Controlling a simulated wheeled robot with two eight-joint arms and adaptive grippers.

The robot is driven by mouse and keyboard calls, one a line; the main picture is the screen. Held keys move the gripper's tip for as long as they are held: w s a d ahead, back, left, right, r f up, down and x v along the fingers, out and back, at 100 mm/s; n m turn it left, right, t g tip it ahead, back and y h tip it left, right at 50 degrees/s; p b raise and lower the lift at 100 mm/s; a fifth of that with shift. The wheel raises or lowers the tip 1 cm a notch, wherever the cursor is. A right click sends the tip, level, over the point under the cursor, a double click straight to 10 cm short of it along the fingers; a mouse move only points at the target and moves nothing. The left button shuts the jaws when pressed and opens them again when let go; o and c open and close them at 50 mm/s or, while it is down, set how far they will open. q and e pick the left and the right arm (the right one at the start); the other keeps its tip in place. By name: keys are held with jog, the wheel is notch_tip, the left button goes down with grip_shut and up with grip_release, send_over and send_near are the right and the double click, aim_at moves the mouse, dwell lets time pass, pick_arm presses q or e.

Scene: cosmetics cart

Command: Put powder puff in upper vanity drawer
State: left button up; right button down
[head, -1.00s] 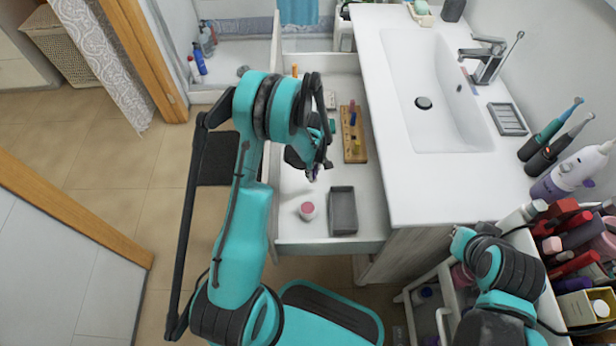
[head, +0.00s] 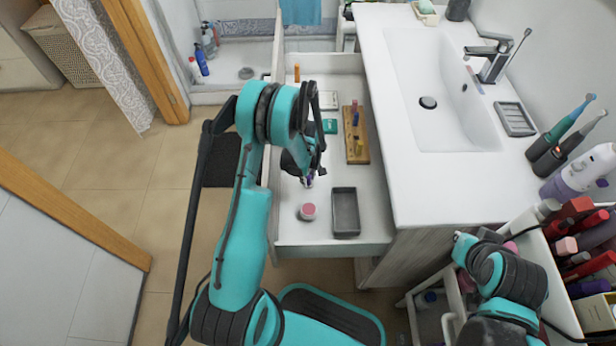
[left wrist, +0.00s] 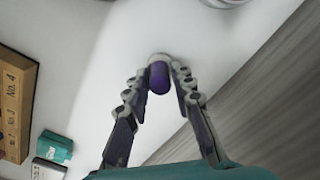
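The upper vanity drawer (head: 345,250) is pulled open beside the sink counter. My left gripper (head: 308,182) reaches down into its front left part. In the left wrist view its two fingers (left wrist: 158,80) close around a small purple piece with a pale end (left wrist: 158,78), which looks like the powder puff. The fingertips appear to press on its sides. The pale end is at or near the drawer floor; I cannot tell if it touches. My right arm shows at the lower right, but its gripper is not visible.
In the drawer are a pink-topped jar (head: 308,212), an empty grey tray (head: 345,212), a wooden holder (head: 355,135) with small items, and a teal box (head: 329,126). A cart full of cosmetics (head: 590,260) stands at the right.

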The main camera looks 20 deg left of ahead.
pick_arm(q)
jog(key=shift+o, duration=0.5)
jog(key=shift+r, duration=0.3)
notch_tip(320, 180, up, 21)
jog(key=s+d+m+t+p, duration=0.1)
jog(key=s+d+m+p, duration=0.15)
jog(key=p, duration=0.25)
jog(key=s+d+r+m+t, duration=0.3)
jog(key=s+r+m, duration=0.3)
jog(key=s+r, duration=0.1)
jog(key=s+d+r+m+t, duration=0.3)
jog(key=s+r+m, duration=0.2)
jog(key=s+r, duration=0.2)
jog(key=shift+s+r+m, duration=0.35)
jog(key=shift+s+r, duration=0.05)
jog(key=shift+s, duration=0.75)
jog(key=shift+d, duration=0.1)
